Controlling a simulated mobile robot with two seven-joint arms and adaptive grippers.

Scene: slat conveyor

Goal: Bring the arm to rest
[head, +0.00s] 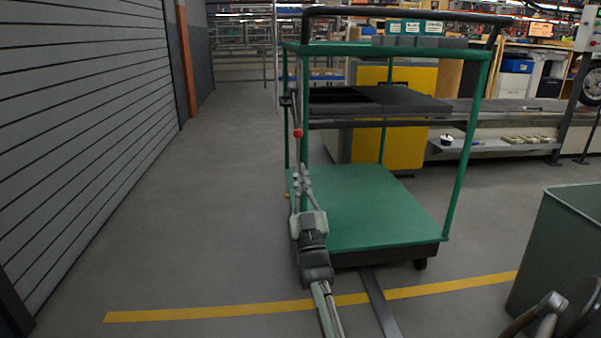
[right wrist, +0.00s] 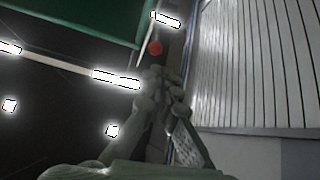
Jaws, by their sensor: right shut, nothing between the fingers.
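My right gripper (head: 303,172) is extended forward in the head view, beside the left edge of a green cart (head: 365,210). Its fingers are shut with nothing between them, and they point up and away. In the right wrist view the fingertips (right wrist: 160,76) come together just below a red ball knob (right wrist: 155,47). The knob (head: 298,133) sits on a thin rod by the cart's left post, a little beyond the fingertips; there is a visible gap.
A grey slatted shutter (head: 80,120) lines the left. A grey-green bin (head: 565,240) stands at the right. The floor (head: 190,230) between shutter and cart is clear, with a yellow line (head: 210,312).

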